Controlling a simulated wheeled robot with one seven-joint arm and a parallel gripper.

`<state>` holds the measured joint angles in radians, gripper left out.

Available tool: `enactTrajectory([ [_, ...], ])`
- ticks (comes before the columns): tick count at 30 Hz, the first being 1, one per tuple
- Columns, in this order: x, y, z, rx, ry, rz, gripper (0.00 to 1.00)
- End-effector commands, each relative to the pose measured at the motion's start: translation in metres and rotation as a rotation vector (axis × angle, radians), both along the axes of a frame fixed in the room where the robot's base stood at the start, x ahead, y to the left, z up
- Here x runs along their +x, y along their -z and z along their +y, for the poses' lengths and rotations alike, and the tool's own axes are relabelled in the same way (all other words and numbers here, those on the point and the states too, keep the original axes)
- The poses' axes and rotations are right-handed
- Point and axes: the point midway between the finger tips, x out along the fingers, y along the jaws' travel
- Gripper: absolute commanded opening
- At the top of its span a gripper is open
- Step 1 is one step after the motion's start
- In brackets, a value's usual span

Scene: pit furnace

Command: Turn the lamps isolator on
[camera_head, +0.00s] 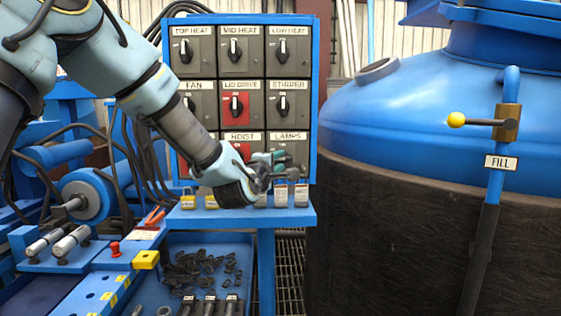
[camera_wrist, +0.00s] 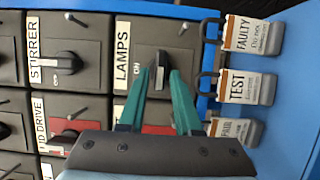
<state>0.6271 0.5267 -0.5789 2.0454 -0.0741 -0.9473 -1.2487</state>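The lamps isolator is a grey panel with a black rotary knob (camera_wrist: 160,70) and a LAMPS label (camera_wrist: 122,52); an ON mark shows beside the knob. In the head view its label (camera_head: 289,135) shows at the cabinet's bottom right, and my gripper largely hides the knob. The knob's handle lies crosswise to the handle of the neighbouring stirrer switch (camera_wrist: 62,64). My gripper (camera_wrist: 161,72) has its two teal fingers on either side of the knob. Whether they touch it is unclear. My gripper also shows in the head view (camera_head: 272,165).
Tagged padlocks (camera_wrist: 245,87) hang close beside the isolator, on the blue shelf edge (camera_head: 244,217) below the cabinet. Other switches, including the red hoist panel (camera_head: 243,152), surround it. A big blue-topped vessel (camera_head: 430,130) stands to the right.

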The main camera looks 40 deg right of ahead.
Motion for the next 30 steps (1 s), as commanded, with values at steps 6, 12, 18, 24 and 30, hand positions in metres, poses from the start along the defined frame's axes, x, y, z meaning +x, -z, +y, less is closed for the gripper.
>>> enactTrajectory([
  [6,0.01,0.0,-0.018,0.0,0.0,0.001,0.33],
  [12,0.011,0.0,-0.02,0.001,0.0,0.0,0.33],
  [18,0.011,0.0,-0.019,0.001,0.0,0.0,0.23],
  [24,0.011,0.0,-0.019,0.001,0.0,0.0,0.01],
  [30,0.011,0.001,-0.019,0.002,0.0,0.001,0.0],
])
